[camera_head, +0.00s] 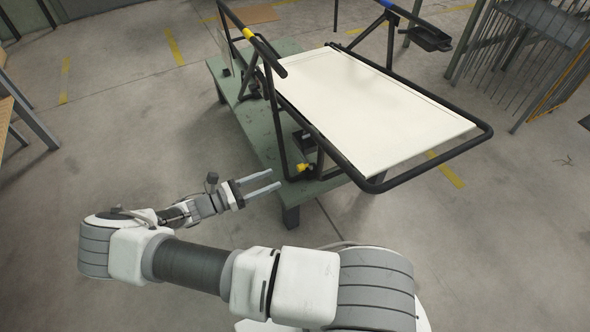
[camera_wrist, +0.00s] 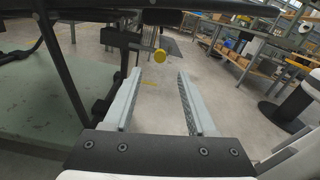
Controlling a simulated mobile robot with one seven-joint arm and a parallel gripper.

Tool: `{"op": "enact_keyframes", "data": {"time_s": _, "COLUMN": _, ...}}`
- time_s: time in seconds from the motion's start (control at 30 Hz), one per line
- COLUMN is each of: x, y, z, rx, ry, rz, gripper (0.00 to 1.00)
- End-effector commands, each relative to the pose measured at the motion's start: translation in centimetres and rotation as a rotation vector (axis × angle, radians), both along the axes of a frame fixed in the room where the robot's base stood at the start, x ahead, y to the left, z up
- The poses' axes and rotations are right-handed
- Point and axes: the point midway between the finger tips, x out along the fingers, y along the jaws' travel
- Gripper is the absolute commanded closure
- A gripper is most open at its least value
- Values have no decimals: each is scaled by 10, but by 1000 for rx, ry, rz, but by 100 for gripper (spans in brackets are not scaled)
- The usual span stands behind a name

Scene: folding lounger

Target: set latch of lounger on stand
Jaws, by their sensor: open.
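The lounger (camera_head: 365,108) has a white panel in a black tube frame and lies on the green stand (camera_head: 243,120). A yellow knob (camera_head: 303,167), which looks like the latch, sits low on the frame's near side, by the stand's edge. It also shows in the wrist view (camera_wrist: 159,57), at the end of a dark bar, lined up between the fingertips and beyond them. My gripper (camera_head: 275,180) is open and empty, just left of the knob, and does not appear to touch it. In the wrist view my gripper (camera_wrist: 160,74) has its fingers spread.
In the wrist view the stand's green top (camera_wrist: 60,100) and black frame tubes are close on the left. A wire rack (camera_head: 530,45) stands at the back right. A black tray (camera_head: 430,40) is beyond the lounger. The floor left of the stand is clear.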

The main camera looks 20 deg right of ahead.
Motion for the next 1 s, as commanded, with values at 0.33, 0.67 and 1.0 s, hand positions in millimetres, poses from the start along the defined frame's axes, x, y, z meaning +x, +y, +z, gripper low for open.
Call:
{"op": "enact_keyframes", "data": {"time_s": 0.33, "x": 2, "y": -69, "z": -1, "rx": -2, "ry": 1, "rz": -2, "gripper": 43}}
{"op": "enact_keyframes", "data": {"time_s": 0.67, "x": 3, "y": -88, "z": 0, "rx": 0, "ry": 0, "rz": 0, "gripper": 43}}
{"op": "enact_keyframes", "data": {"time_s": 1.0, "x": 3, "y": -88, "z": 0, "rx": 0, "ry": 0, "rz": 0, "gripper": 70}}
